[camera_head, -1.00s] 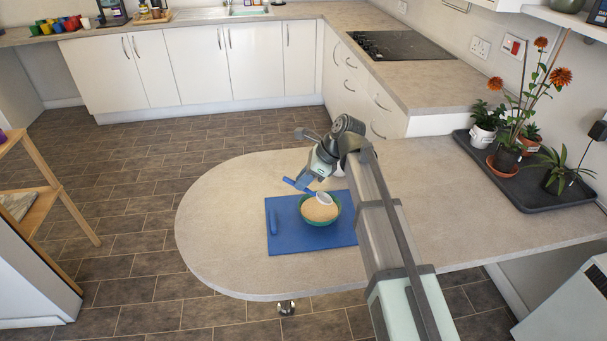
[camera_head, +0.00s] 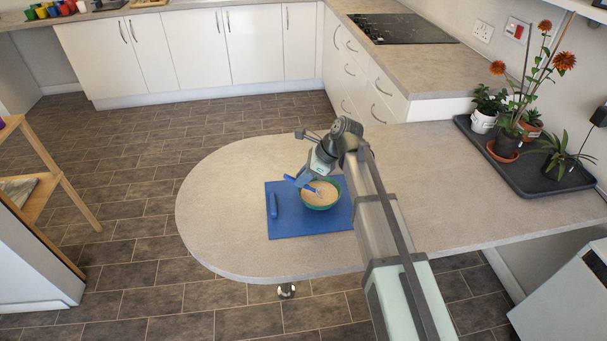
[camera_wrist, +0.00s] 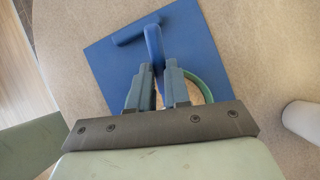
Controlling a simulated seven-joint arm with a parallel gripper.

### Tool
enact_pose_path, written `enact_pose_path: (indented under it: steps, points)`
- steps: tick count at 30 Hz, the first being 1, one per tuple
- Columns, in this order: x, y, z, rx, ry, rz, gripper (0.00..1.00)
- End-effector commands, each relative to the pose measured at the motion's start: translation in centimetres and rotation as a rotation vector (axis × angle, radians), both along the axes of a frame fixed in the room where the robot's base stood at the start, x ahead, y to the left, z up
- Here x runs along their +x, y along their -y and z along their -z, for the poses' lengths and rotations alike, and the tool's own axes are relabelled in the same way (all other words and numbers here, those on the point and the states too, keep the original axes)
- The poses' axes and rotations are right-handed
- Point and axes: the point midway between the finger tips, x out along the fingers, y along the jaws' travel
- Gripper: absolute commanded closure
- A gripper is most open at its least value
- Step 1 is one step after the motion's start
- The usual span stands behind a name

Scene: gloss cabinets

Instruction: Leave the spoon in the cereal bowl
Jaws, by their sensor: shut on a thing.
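The cereal bowl (camera_head: 334,204) is green with beige contents and stands on a blue board on the counter. In the wrist view its green rim (camera_wrist: 205,84) shows partly behind my fingers. My gripper (camera_head: 309,180) is at the bowl's far left side, low over the rim. It is shut on the spoon's blue handle (camera_head: 292,179). In the wrist view the handle (camera_wrist: 153,42) sticks out between the fingertips (camera_wrist: 157,88). The spoon's pale end points down into the bowl; whether it touches the contents I cannot tell.
The blue board (camera_head: 290,228) carries a separate blue bar (camera_head: 272,205) at its left edge. A white cylinder (camera_wrist: 302,121) stands right of the bowl in the wrist view. A tray of potted plants (camera_head: 530,170) is far right. The counter's left end (camera_head: 220,205) is clear.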

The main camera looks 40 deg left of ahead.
Motion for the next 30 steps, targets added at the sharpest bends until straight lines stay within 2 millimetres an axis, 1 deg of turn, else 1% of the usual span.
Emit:
enact_pose_path:
  steps: [9,10,19,26,30]
  points:
    - [0.0,0.0,0.09,0.0,0.0,0.0,1.0]
    - [0.0,0.0,0.09,0.0,0.0,0.0,0.82]
    - [-0.01,0.0,0.09,0.0,0.0,0.0,0.53]
    - [0.0,0.02,0.08,0.0,0.0,0.0,0.53]
    - [0.17,0.29,-0.41,0.0,0.0,0.0,0.53]
